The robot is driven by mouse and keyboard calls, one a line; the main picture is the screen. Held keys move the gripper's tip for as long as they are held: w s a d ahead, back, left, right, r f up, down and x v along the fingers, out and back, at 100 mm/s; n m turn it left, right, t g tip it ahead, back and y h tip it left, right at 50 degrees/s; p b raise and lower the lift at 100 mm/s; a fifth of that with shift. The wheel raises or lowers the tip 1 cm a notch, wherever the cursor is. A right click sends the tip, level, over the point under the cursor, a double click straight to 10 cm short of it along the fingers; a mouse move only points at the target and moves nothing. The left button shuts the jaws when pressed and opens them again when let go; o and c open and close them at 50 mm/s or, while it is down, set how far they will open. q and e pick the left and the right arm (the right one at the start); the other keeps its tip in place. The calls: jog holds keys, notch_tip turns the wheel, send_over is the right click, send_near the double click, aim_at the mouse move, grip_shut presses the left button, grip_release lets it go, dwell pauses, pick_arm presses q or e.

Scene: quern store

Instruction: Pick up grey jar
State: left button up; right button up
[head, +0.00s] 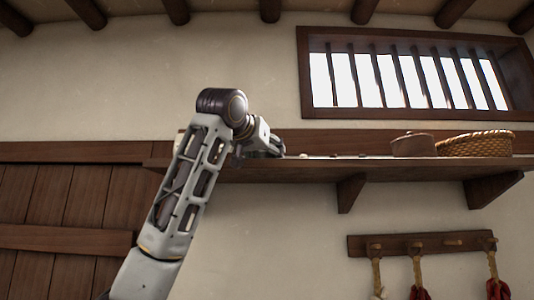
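My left arm rises from the lower left to the high wall shelf (400,172). Its gripper (272,147) is at shelf height, over or at the front edge of the shelf's left part. The fingers are small and seen edge-on, so I cannot tell whether they are open or shut, or whether they hold anything. I see no clear grey jar. A pale thing shows partly behind my arm at the shelf's left end, too hidden to name. My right gripper is not in view.
A brown lidded pot (413,146) and a woven basket (474,147) stand at the shelf's right. Small low items lie mid-shelf. A barred window (405,80) is above. A peg rack (420,244) with hanging cords and red bundles is below. A wooden door (65,225) is at left.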

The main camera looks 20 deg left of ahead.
pick_arm(q)
jog(key=shift+r, duration=0.2)
jog(key=shift+r, duration=1.15)
notch_tip(320, 180, up, 15)
jog(key=p, duration=0.3)
dwell(0.4)
jog(key=shift+r, duration=0.15)
dwell(0.3)
